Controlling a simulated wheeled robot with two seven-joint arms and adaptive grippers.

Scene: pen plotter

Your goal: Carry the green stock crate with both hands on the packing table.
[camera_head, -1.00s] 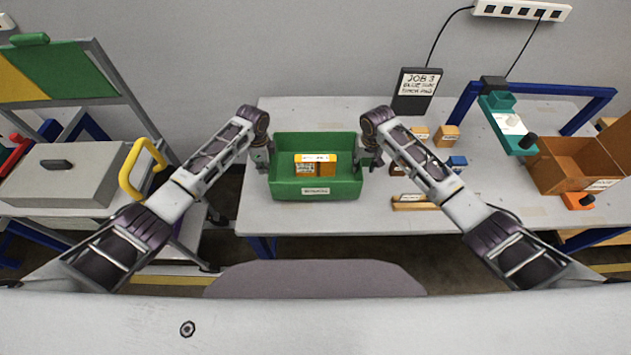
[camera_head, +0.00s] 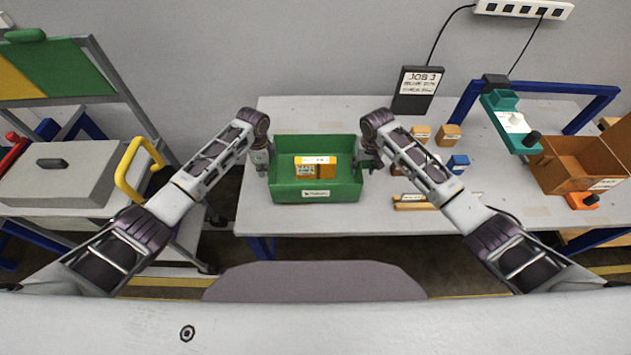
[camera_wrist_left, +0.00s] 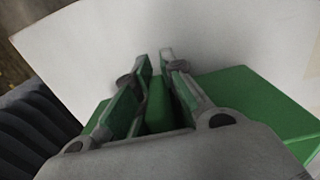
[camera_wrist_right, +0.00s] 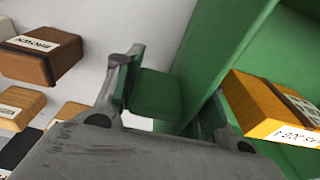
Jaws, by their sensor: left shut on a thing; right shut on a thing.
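The green stock crate (camera_head: 290,195) is near the left part of the packing table (camera_head: 420,222), with a white label on its front wall. An orange-yellow box (camera_head: 316,170) with a white label stands inside it. My left gripper (camera_head: 264,168) is shut on the crate's left side; in the left wrist view its fingers (camera_wrist_left: 158,95) pinch a green part. My right gripper (camera_head: 370,162) is shut on the crate's right side; in the right wrist view its fingers (camera_wrist_right: 165,95) straddle the green wall. I cannot tell whether the crate's base touches the table.
A JOB 3 sign (camera_head: 417,91) stands behind. A brown bin (camera_head: 578,165) and a teal device (camera_head: 508,122) are at the right. A grey lidded case (camera_head: 60,175) is at far left.

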